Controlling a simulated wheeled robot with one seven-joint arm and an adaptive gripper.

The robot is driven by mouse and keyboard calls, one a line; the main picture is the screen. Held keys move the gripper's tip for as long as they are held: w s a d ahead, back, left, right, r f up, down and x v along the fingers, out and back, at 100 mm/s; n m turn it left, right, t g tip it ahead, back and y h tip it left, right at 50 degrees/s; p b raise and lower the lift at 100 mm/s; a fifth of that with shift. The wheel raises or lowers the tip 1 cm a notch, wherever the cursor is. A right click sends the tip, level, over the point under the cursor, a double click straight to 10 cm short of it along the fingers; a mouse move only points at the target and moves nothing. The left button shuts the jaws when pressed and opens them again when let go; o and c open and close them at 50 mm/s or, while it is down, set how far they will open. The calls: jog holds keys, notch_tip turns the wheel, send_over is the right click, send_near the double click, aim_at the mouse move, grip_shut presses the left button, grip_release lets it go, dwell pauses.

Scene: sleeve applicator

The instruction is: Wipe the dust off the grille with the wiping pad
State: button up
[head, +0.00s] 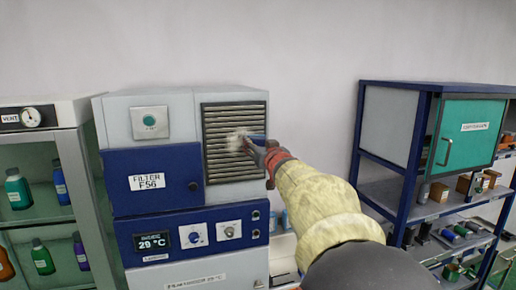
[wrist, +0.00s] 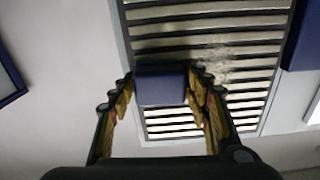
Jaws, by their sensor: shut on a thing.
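The grille (head: 235,165) is a slatted panel on the upper right front of the grey and blue cabinet. A pale patch of dust (head: 237,141) lies on its middle slats; in the wrist view the dust (wrist: 215,62) spreads over the slats to the right of the pad. My gripper (head: 262,148) reaches the grille from the right. In the wrist view its fingers (wrist: 160,92) are shut on the dark blue wiping pad (wrist: 161,84). The pad is in front of the slats; I cannot tell whether it touches them. My arm hides part of the grille's right edge in the head view.
The cabinet has a blue filter door (head: 153,183) left of the grille and a control panel (head: 190,234) below. A glass-fronted cabinet with bottles (head: 17,188) stands left. A blue-framed shelf (head: 400,85) with a green door stands right.

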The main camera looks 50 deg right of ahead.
aim_at(241, 137)
jog(key=shift+w+a+f+b, duration=0.1)
jog(key=shift+w+a+b, duration=0.6)
jog(key=shift+a, duration=0.25)
jog(key=shift+w+a+f+b, duration=0.1)
jog(key=shift+w+a+b, duration=0.35)
jog(key=shift+a+b, duration=0.4)
jog(key=shift+w+a+b, duration=0.6)
jog(key=shift+a+b, duration=0.1)
jog(key=shift+a, duration=0.3)
jog(key=w+a+b, duration=0.1)
jog(key=b, duration=0.1)
jog(key=w+a+b, duration=0.1)
jog(key=a+b, duration=0.1)
jog(key=shift+a+r, duration=0.1)
jog(key=shift+r, duration=0.05)
